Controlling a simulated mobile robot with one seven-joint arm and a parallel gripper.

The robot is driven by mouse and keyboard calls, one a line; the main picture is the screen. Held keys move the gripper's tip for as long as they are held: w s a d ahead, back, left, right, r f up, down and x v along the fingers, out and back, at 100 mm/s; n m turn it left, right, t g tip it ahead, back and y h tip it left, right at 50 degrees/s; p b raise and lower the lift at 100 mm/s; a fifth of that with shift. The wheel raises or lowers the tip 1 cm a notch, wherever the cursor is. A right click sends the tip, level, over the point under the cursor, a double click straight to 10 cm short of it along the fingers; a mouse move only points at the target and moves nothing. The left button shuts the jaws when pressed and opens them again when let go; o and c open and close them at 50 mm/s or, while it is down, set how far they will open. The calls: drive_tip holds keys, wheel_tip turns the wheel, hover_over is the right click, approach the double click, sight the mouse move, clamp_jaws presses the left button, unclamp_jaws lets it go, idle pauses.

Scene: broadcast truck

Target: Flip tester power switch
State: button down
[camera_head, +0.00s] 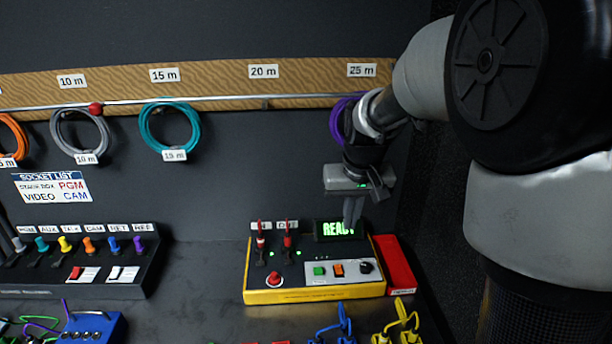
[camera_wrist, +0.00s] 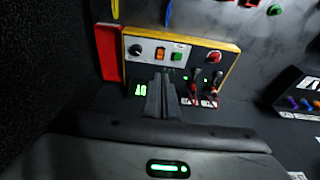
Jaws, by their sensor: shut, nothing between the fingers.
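The tester (camera_head: 262,296) is a yellow box with a dark top at the right of the bench. Its display (camera_head: 337,230) glows green, partly hidden by my gripper, with letters like "READ". A pale panel on it carries a green button (camera_head: 319,271), an orange rocker switch (camera_head: 339,269) and a black knob (camera_head: 366,267). The orange switch (camera_wrist: 160,55) also shows in the wrist view, just beyond my fingertips. My gripper (camera_head: 350,224) is shut and empty, pointing down over the display. In the wrist view its fingers (camera_wrist: 162,80) lie below the panel. I cannot tell whether they touch the tester.
A red block (camera_head: 395,264) stands against the tester's right side. A red round button (camera_head: 274,279) and two red-tipped plugs are on its left. A socket box (camera_head: 75,260) stands at left. Coiled cables hang on the wall rail. Blue and yellow leads lie in front.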

drive_tip(key=w+f, duration=0.3)
drive_tip(key=f, duration=0.2)
drive_tip(key=shift+w+f+b, duration=0.25)
drive_tip(key=shift+w+b, duration=0.05)
hover_over(339, 271)
drive_tip(key=f, duration=1.2)
drive_tip(key=shift+s+d+f+b, duration=0.1)
drive_tip(key=shift+s+f+b, duration=0.05)
drive_tip(key=shift+s+b, duration=0.2)
drive_tip(key=shift+f, duration=0.7)
